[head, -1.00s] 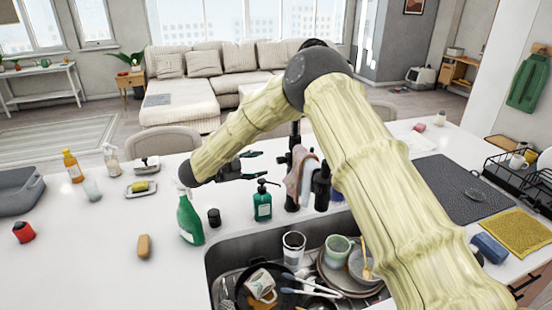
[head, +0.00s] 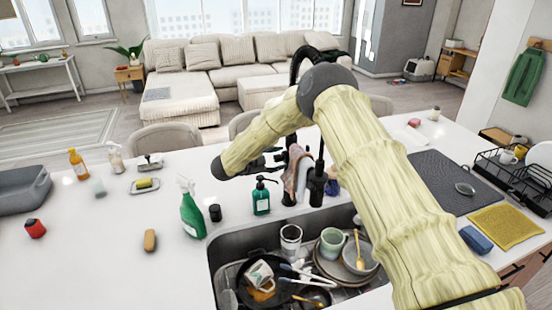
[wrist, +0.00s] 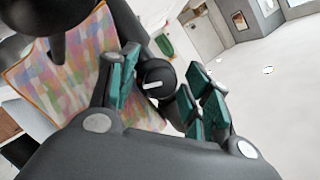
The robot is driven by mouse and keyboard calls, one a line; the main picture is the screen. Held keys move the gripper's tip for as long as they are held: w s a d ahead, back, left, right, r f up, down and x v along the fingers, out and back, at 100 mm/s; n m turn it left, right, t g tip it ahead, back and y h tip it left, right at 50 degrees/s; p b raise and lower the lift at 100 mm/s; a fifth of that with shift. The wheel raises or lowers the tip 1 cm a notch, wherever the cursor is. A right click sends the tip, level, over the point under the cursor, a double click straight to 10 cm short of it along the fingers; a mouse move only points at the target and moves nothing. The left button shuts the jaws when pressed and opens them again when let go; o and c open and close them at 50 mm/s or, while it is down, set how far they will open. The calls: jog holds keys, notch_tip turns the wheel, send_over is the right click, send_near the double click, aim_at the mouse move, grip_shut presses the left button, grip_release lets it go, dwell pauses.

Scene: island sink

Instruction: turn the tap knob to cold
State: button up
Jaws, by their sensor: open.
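The black tap (head: 295,64) rises behind the sink, its arched top showing above my arm and its middle hidden by it. In the wrist view, a round dark knob (wrist: 157,78) with a short white line on its face sits between my gripper's teal-padded fingers. My gripper (wrist: 160,90) is open, with one finger on each side of the knob; I cannot tell whether either pad touches it. In the head view, my gripper (head: 281,157) is small and dark beside the tap, and the knob cannot be made out there.
A patterned cloth (wrist: 75,65) hangs close to the left finger. A green soap bottle (head: 262,197) and a green spray bottle (head: 192,212) stand left of the tap. The sink (head: 222,247) in front is full of dishes.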

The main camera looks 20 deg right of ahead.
jog(key=shift+w+f, duration=0.25)
jog(key=shift+w, duration=0.05)
jog(key=shift+c, duration=0.8)
jog(key=c, duration=0.9)
jog(key=shift+o, duration=0.2)
